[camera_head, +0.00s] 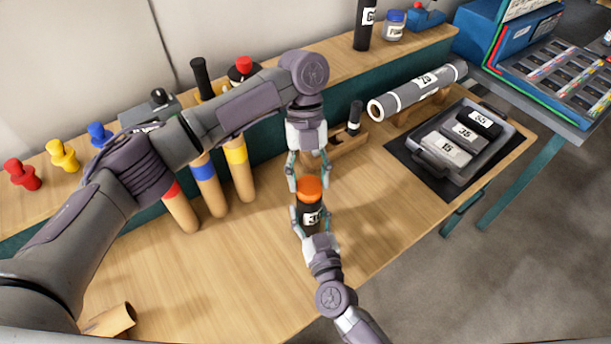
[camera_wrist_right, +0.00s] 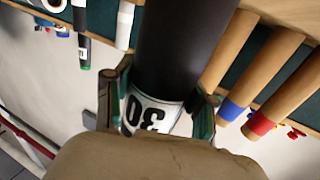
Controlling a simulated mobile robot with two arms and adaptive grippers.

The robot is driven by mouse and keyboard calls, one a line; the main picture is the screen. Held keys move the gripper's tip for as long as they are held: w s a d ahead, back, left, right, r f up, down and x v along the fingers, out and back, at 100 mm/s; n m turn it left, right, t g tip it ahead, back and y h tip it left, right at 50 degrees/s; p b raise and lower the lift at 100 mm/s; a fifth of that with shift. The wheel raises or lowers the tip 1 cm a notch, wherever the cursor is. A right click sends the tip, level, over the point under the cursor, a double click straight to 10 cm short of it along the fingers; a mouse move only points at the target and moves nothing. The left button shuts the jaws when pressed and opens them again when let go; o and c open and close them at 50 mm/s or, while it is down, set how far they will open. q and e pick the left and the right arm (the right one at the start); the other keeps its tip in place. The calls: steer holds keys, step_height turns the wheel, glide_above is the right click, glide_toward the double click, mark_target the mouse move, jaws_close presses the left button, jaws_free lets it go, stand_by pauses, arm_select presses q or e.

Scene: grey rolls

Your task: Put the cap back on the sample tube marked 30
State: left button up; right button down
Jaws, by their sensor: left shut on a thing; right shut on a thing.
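The sample tube (camera_head: 311,217) is dark with a white label, partly covered in the head view. In the right wrist view, the tube (camera_wrist_right: 185,50) shows the number 30 upside down. My right gripper (camera_head: 311,211) is shut around it and holds it upright over the table; its fingers (camera_wrist_right: 155,112) lie on both sides of the label. The orange cap (camera_head: 309,190) is at the tube's top end. My left gripper (camera_head: 308,180) is shut on the cap from above. I cannot tell whether the cap touches the rim or sits just above it.
Behind stand a small wooden rack (camera_head: 345,147) with a dark tube and a grey roll marked 29 (camera_head: 420,90). A tray (camera_head: 430,163) with several numbered blocks lies at the right. Brown rolls with coloured bands (camera_head: 207,190) lean at the left. The front tabletop is mostly clear.

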arm_select(q)
steer(key=m, duration=0.2)
steer(key=m+y, duration=0.2)
steer(key=m, duration=0.1)
steer(key=shift+d+m, duration=0.3)
steer(key=shift+d, duration=0.05)
steer(key=m+y, duration=0.1)
steer(key=m, duration=0.1)
steer(key=shift+s+r+m+t, duration=0.1)
steer(key=shift+m+t, duration=0.3)
steer(key=m+y, duration=0.1)
steer(key=m, duration=0.1)
steer(key=m+t, duration=0.1)
steer(key=m, duration=0.2)
steer(key=shift+s+d+y, duration=0.15)
steer(key=shift+y, duration=0.25)
steer(key=o, duration=0.8)
steer(key=shift+c, duration=0.2)
steer(key=shift+r, duration=2.15)
steer(key=shift+c, duration=0.5)
